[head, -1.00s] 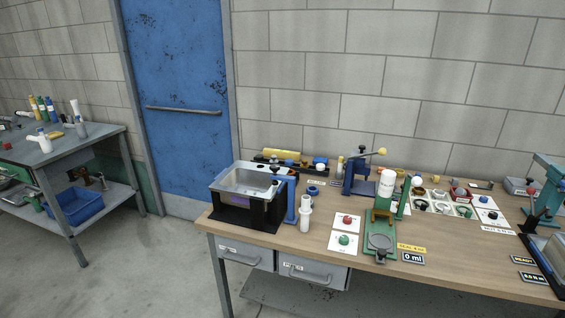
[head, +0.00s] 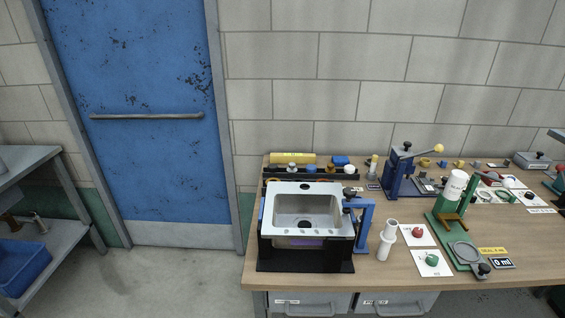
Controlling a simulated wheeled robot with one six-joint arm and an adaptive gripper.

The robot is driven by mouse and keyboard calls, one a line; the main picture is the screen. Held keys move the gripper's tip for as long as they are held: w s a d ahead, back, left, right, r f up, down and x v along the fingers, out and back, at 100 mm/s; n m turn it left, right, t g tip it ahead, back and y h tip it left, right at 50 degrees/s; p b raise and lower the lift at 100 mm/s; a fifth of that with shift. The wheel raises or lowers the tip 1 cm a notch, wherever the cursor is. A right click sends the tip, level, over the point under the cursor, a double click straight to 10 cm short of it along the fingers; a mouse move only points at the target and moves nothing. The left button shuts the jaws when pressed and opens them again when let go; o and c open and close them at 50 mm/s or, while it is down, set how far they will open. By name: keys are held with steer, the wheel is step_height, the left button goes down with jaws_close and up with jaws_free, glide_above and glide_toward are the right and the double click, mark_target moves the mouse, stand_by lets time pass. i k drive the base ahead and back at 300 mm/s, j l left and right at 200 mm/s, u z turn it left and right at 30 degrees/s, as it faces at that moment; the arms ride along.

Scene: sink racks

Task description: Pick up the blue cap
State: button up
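A small blue piece (head: 340,160) that looks like a cap sits at the back of the bench, behind the sink and to the right of a yellow cylinder (head: 292,158). It is too small to make out its exact shape. The white sink unit (head: 262,222), in a black frame, stands in front of the rack. My gripper is not in view.
A blue clamp (head: 366,225) stands at the sink's right side, with a white pipe fitting (head: 387,240) beside it. A blue lever press (head: 396,175) and a green stand (head: 447,222) are further right. Open floor (head: 185,280) lies left of the bench (head: 415,275).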

mark_target(310, 168)
steer(key=i+j, duration=0.15)
steer(key=j, duration=0.45)
steer(key=i+j, duration=0.15)
steer(key=j, duration=0.4)
steer(key=i+j, duration=0.2)
steer(key=j, duration=0.4)
steer(key=i+j, duration=0.15)
steer(key=j, duration=0.4)
steer(key=i+j+z, duration=0.1)
steer(key=j, duration=0.5)
steer(key=i+j, duration=0.2)
steer(key=j, duration=0.35)
steer(key=i+j, duration=0.15)
steer(key=j, duration=0.45)
steer(key=i+j, duration=0.1)
steer(key=j, duration=0.5)
